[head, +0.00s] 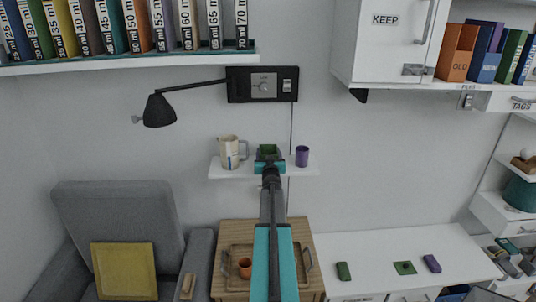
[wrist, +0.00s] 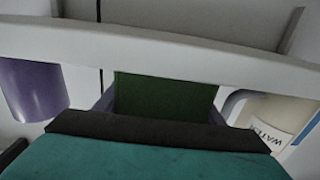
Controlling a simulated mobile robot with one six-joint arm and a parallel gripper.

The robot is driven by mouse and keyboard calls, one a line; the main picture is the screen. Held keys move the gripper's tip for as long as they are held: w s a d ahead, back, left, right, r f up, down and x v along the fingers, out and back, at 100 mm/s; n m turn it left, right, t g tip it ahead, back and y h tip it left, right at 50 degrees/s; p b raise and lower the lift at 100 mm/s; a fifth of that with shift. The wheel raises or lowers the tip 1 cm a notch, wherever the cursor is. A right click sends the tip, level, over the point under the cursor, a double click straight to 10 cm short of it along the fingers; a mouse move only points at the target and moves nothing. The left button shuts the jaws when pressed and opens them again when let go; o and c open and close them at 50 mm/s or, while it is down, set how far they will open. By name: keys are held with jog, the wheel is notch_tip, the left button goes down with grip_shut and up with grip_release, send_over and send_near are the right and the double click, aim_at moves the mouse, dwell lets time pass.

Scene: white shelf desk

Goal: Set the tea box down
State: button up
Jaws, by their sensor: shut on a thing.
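The tea box, a green block (head: 268,149), is held at the end of my raised arm, at the small white wall shelf (head: 222,172). My gripper (head: 269,163) is shut on it. In the wrist view the green box (wrist: 165,95) fills the space between the fingers of my gripper (wrist: 160,106), close to the white shelf edge (wrist: 170,52). I cannot tell whether the box touches the shelf. Its far side is hidden.
A jug (head: 229,152) labelled WATER in the wrist view (wrist: 275,122) stands left of the box on the shelf. A purple cup (head: 302,156) stands to the right. A black lamp (head: 158,110) and a wall panel (head: 262,84) are above.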

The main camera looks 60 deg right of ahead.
jog(key=o, duration=1.2)
jog(key=shift+r, duration=0.1)
jog(key=shift+r+p, duration=0.15)
jog(key=shift+p, duration=0.15)
jog(key=shift+s+a, duration=0.2)
jog(key=shift+a, duration=0.05)
jog(key=shift+b+v, duration=1.55)
jog(key=shift+v, duration=4.15)
